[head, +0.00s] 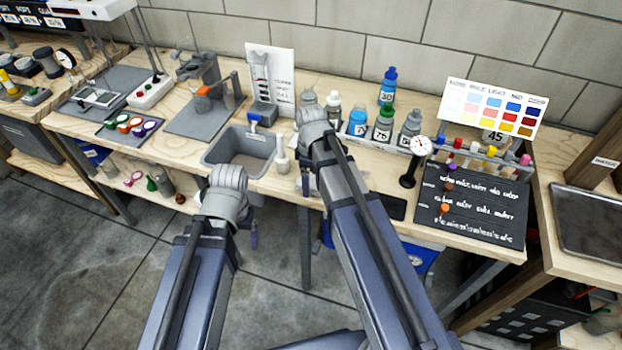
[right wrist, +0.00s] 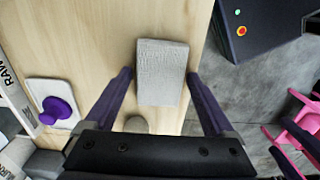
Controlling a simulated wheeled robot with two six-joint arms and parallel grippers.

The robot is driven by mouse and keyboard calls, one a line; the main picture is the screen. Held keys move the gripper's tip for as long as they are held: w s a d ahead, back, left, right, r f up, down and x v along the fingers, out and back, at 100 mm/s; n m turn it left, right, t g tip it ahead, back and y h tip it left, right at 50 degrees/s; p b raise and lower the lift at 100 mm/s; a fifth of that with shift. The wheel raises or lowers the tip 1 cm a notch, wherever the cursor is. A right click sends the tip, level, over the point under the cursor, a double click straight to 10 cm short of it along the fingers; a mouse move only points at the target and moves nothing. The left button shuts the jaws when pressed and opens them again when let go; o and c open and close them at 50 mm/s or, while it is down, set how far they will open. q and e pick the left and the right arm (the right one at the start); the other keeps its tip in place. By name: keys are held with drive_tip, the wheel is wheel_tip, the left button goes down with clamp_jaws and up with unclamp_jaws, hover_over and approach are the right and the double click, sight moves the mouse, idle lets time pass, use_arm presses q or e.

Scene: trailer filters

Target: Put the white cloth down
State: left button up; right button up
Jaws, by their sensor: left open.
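The white cloth (right wrist: 163,72), a pale folded rectangle, lies on the wooden bench top near its edge in the right wrist view. My right gripper (right wrist: 160,72) has its two purple fingers on either side of the cloth, apart, with a gap visible at the left finger. In the head view my right gripper (head: 305,184) is at the bench's front edge, mostly hidden by its own wrist, and I cannot make out the cloth there. My left gripper (head: 252,238) hangs in front of the bench, mostly hidden behind its wrist, with no object visible in it.
A grey bin (head: 240,150) sits in the bench left of my right gripper. In the right wrist view a purple knob (right wrist: 57,110) is left of the cloth.

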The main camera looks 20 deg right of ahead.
sight(311, 181)
drive_tip(key=shift+o, duration=0.6)
drive_tip(key=shift+r, duration=0.1)
wheel_tip(311, 181, up, 12)
drive_tip(key=p, duration=1.2)
wheel_tip(311, 181, down, 12)
drive_tip(key=b, duration=1.1)
drive_tip(key=shift+b, duration=0.35)
drive_tip(key=shift+r, duration=0.15)
